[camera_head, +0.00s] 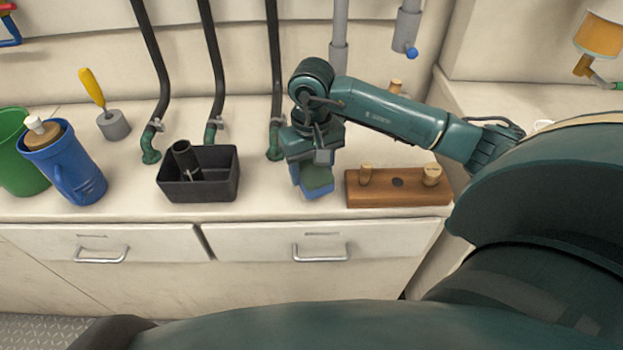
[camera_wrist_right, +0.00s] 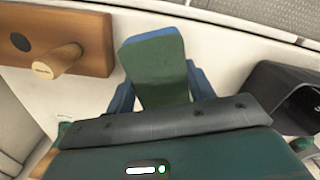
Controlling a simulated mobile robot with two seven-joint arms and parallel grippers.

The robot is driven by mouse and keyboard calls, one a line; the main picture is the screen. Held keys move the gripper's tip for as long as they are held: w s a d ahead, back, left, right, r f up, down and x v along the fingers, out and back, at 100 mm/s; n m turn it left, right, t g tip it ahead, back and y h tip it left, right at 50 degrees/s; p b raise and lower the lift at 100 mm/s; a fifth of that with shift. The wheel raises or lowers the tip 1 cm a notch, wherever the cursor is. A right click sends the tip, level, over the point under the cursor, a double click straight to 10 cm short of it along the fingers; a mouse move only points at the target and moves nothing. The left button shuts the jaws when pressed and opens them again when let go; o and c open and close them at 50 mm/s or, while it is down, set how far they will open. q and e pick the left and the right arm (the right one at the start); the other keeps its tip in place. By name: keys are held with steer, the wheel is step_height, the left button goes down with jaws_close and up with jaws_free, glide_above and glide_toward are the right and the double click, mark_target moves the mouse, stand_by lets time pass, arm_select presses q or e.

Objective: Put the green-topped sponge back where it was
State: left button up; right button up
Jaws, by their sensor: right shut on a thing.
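The green-topped sponge (camera_head: 319,183), with a blue lower part, is between the fingers of my right gripper (camera_head: 312,172). My right gripper is shut on it. In the right wrist view the sponge (camera_wrist_right: 153,62) shows its green face, with blue along its far edge, and a finger on either side. It is over the counter between the black bin and the wooden block. I cannot tell if it touches the counter. My left gripper is not in view.
The black bin (camera_head: 199,190) stands left of the sponge. A wooden block with pegs (camera_head: 398,198) is close on its right. Black hoses (camera_head: 276,90) come down behind. A blue jug (camera_head: 75,180) and green bucket (camera_head: 18,165) stand far left. Drawers (camera_head: 330,262) are below the counter edge.

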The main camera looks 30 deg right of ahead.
mark_target(311, 180)
step_height(311, 180, down, 3)
steer(key=shift+f, duration=0.2)
steer(key=shift+f+b, duration=0.2)
steer(key=shift+b, duration=0.1)
steer(key=o, duration=0.9)
